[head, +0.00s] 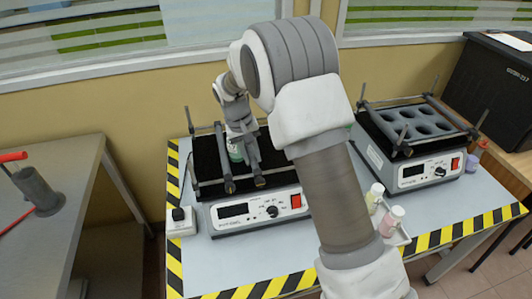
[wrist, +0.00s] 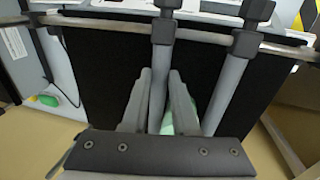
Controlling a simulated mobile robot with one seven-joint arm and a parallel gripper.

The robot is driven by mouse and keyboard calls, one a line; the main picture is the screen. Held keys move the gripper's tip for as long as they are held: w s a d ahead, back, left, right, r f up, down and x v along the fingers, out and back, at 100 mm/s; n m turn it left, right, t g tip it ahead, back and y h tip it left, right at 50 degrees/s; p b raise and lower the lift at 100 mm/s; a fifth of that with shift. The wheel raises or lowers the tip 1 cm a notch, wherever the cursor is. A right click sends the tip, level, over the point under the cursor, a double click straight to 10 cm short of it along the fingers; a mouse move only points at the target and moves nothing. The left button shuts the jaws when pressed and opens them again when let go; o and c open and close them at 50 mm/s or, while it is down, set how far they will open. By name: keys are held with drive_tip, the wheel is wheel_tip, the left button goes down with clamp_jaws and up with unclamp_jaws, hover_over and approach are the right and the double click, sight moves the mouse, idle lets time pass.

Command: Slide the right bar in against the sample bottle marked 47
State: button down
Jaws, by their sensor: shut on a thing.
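The left shaker (head: 255,218) has a black platform with two grey cross bars that end in black clamps at its front rail. My gripper (head: 242,132) is over the platform, shut on the right bar (head: 251,153); in the wrist view my gripper (wrist: 157,100) has one finger on each side of this bar (wrist: 158,75). The left bar (head: 222,155) is apart from it and free. A greenish sample bottle (head: 235,153) stands between the bars, partly hidden. I cannot read its number or tell whether the right bar touches it.
A second shaker (head: 425,172) with a holed platform stands to the right. Two small capped bottles, one yellow (head: 375,193) and one pink (head: 392,217), are at the table front. A white adapter (head: 180,221) sits left of the shaker. The wall is close behind.

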drive_tip(key=shift+a, duration=0.3)
drive_tip(key=c, duration=0.7)
unclamp_jaws()
drive_tip(key=a+r, duration=0.1)
drive_tip(key=r, duration=0.4)
drive_tip(key=a+r, duration=0.1)
drive_tip(key=r, duration=0.5)
drive_tip(key=a+r+p, duration=0.1)
drive_tip(key=r, duration=0.5)
drive_tip(key=shift+s+a+r, duration=0.1)
drive_tip(key=shift+s, duration=0.3)
